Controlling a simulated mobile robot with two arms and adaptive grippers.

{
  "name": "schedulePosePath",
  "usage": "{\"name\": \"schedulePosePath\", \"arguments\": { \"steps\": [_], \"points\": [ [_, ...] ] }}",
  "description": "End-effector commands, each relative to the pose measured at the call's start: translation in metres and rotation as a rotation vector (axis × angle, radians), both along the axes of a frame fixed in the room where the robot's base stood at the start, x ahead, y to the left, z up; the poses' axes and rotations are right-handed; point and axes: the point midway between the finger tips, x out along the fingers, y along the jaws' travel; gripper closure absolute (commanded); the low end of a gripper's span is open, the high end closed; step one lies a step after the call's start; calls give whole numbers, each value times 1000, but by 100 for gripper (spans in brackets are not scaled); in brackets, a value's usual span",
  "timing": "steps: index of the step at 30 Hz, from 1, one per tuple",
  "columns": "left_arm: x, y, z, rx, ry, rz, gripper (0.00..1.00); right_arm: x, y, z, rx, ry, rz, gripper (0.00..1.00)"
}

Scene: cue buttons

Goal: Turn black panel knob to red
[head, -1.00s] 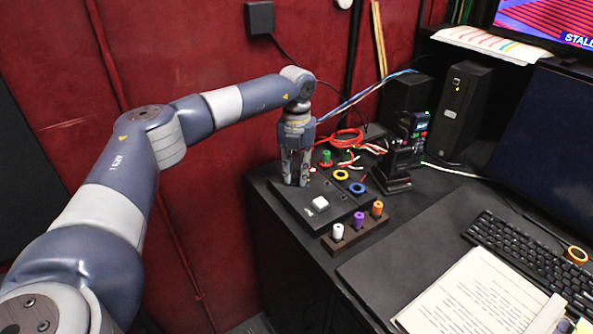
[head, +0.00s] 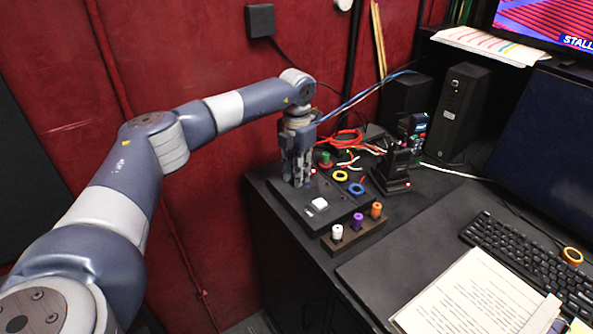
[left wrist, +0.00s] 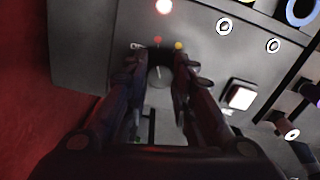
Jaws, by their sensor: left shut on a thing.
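The black panel (head: 285,205) lies on the desk's left corner. My left gripper (head: 297,182) points down onto it and is shut on the panel knob, which it hides in the head view. In the left wrist view the dark round knob (left wrist: 159,76) sits between the fingertips. Its pale pointer line points up, roughly at the red dot (left wrist: 157,40). A white dot (left wrist: 137,46) is left of the red one and a yellow dot (left wrist: 179,46) is right of it. My right gripper is not in view.
A white square button (head: 320,204) and yellow (head: 340,176) and blue (head: 357,189) rings are close by. A brown rack (head: 350,238) with white, purple and orange pegs stands in front. Cables and a dark device (head: 392,170) lie behind.

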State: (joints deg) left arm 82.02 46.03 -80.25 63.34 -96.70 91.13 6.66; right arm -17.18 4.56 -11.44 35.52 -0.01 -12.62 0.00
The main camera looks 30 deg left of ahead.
Motion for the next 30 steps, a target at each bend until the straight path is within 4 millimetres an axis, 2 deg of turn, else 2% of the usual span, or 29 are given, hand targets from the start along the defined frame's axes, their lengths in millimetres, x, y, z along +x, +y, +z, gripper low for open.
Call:
{"name": "schedulePosePath", "arguments": {
  "steps": [9,24,25,27,30],
  "points": [
    [1,0,2,0,-4,-111,100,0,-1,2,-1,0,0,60],
    [1,0,2,0,-5,-128,100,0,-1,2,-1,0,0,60],
    [1,0,2,0,-5,-128,70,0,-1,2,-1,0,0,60],
    [1,0,2,0,-5,-128,56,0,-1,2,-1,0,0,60],
    [1,0,1,0,-4,-128,56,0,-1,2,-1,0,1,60]
  ]
}}
